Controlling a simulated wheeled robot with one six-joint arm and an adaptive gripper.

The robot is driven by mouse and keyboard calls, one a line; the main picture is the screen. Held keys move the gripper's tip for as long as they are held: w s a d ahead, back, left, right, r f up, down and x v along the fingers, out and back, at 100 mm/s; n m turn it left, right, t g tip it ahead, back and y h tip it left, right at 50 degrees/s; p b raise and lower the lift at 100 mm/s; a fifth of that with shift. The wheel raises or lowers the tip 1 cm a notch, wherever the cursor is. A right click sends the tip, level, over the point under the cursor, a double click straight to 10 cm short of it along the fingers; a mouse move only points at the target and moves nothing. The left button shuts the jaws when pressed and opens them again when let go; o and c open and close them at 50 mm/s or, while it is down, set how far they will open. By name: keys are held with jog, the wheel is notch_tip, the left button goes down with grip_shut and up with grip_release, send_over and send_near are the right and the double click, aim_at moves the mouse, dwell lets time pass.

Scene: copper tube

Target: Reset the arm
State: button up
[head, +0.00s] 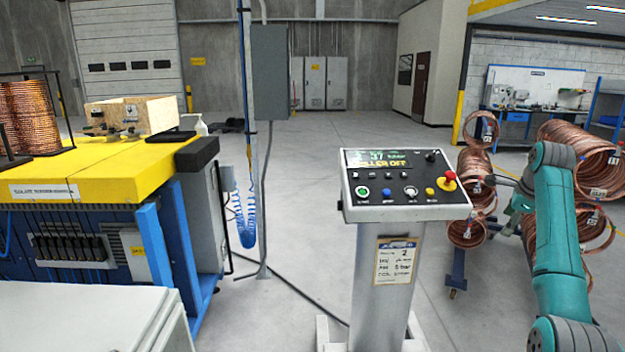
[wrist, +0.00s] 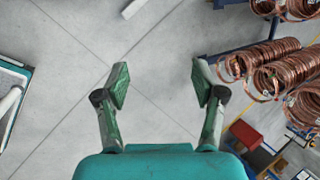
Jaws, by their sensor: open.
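My gripper (wrist: 159,88) shows in the wrist view with its two fingers spread wide apart. Nothing is between the fingers; bare grey floor shows beyond them. In the head view my teal arm (head: 558,235) rises at the right and bends toward the copper coils. The gripper is hard to make out there, near the right side of the control panel.
A control panel (head: 400,185) on a pedestal stands in the middle. Copper coils (head: 585,160) hang on a rack at the right; coils (wrist: 280,72) also show in the wrist view. A yellow-topped bench (head: 95,165) stands at left.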

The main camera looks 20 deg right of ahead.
jog(key=a+f+n+t, duration=0.15)
jog(key=a+f, duration=0.35)
jog(key=f, duration=0.5)
jog(key=w+a+f+n, duration=0.1)
jog(key=a+f+n, duration=0.3)
jog(key=f, duration=0.6)
jog(key=a+f+n+t, duration=0.1)
jog(key=a+f, duration=0.6)
jog(key=f, duration=0.3)
jog(key=s+a+f+n+t, duration=0.2)
jog(key=s+a+f+n, duration=0.4)
jog(key=s+a+f, duration=0.95)
jog(key=s+a+r+n+t, duration=0.1)
jog(key=s+a+n, duration=0.3)
jog(key=s+a, duration=0.55)
jog(key=s+a+r+n+t, duration=0.15)
jog(key=s+a+n, duration=0.4)
jog(key=s, duration=0.75)
jog(key=s+a+r+n+t+y, duration=0.1)
jog(key=s+a+r+n, duration=0.1)
jog(key=s+r, duration=0.6)
jog(key=s+a+r+n+t+y, duration=0.1)
jog(key=s+a+r+n+t, duration=0.1)
jog(key=s+r, duration=0.7)
jog(key=a+r+n, duration=0.1)
jog(key=a, duration=0.1)
jog(key=shift+s+a, duration=0.25)
jog(key=shift+a, duration=0.05)
